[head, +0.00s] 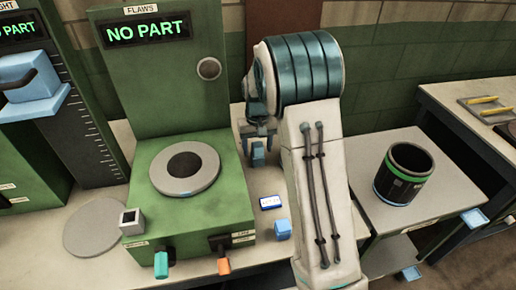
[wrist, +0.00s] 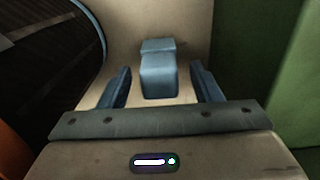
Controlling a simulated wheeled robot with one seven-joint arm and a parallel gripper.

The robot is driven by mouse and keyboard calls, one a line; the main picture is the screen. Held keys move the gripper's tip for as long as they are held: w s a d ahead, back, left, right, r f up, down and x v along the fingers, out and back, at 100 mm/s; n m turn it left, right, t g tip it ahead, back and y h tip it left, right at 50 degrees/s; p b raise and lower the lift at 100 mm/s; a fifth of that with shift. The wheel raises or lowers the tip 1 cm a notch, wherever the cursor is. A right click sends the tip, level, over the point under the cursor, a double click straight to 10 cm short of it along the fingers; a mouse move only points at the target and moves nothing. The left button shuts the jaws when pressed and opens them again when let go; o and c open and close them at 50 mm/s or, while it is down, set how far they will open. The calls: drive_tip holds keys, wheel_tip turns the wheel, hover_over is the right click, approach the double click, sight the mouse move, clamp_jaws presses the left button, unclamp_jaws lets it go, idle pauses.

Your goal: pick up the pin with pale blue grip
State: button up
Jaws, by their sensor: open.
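A pale blue grip (head: 258,153), which looks like that of the pin, stands on the bench to the right of the green machine. In the wrist view the pale blue grip (wrist: 158,76) sits between my two fingers, with a gap on each side. My gripper (head: 258,132) is open, pointing down over it; the fingers also show in the wrist view (wrist: 159,85). The pin's shaft is hidden. A second pale blue block (head: 282,230) stands nearer the bench's front edge.
The green machine (head: 187,228) with a grey round plate stands close on the left. A black cup with a green band (head: 403,174) stands on the side table at right.

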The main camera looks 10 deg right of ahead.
sight(258, 144)
drive_tip(key=shift+f, duration=0.2)
drive_tip(key=c, duration=1.1)
drive_tip(key=shift+r, duration=0.15)
wheel_tip(258, 144, up, 10)
drive_tip(key=shift+f+b, duration=0.1)
drive_tip(key=shift+b, duration=0.5)
